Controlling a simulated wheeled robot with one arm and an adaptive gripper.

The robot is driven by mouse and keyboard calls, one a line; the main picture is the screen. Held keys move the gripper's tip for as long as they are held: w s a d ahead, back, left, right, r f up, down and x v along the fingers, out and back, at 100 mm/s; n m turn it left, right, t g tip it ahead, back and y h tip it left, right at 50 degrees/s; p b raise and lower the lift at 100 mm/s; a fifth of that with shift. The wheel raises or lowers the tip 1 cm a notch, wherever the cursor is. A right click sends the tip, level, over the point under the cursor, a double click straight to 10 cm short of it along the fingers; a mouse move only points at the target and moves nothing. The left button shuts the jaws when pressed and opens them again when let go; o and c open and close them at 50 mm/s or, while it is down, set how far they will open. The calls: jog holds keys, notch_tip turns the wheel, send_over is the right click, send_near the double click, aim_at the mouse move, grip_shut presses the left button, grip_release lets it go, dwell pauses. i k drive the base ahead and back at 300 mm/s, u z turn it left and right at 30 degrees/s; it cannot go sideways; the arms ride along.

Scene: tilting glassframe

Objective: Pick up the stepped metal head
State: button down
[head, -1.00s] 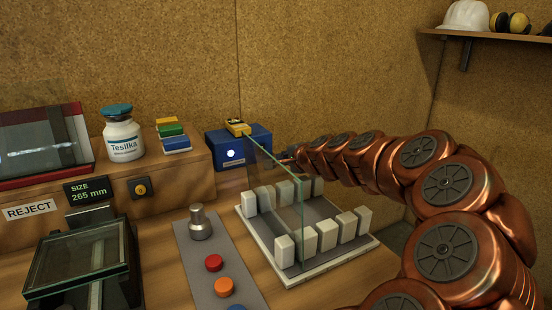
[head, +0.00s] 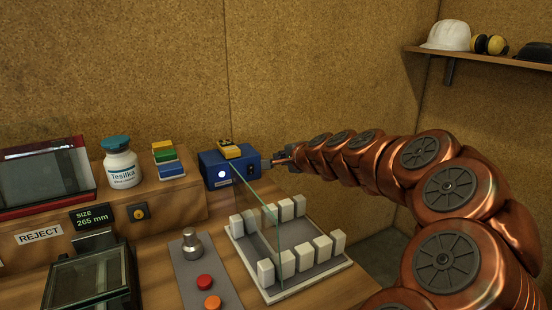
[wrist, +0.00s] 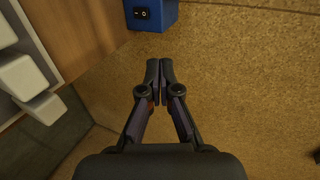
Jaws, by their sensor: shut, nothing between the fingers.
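The stepped metal head (head: 192,243) is a short silvery knob of stacked cylinders. It stands upright on a grey strip (head: 186,272) on the bench, in the lower middle of the head view. My gripper (head: 268,163) is well to its right and farther back, at the right side of a blue box (head: 212,180). In the wrist view my gripper (wrist: 160,64) is shut with nothing between its fingers, and its tips point towards the blue box (wrist: 165,14) and its black switch. The head does not show in the wrist view.
Red (head: 204,282) and orange (head: 212,303) buttons sit before the head. A glass-topped frame (head: 90,278) is at left, below a raised wooden shelf.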

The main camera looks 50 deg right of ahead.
aim_at(192, 250)
jog(key=z, duration=0.05)
jog(key=k, duration=1.3)
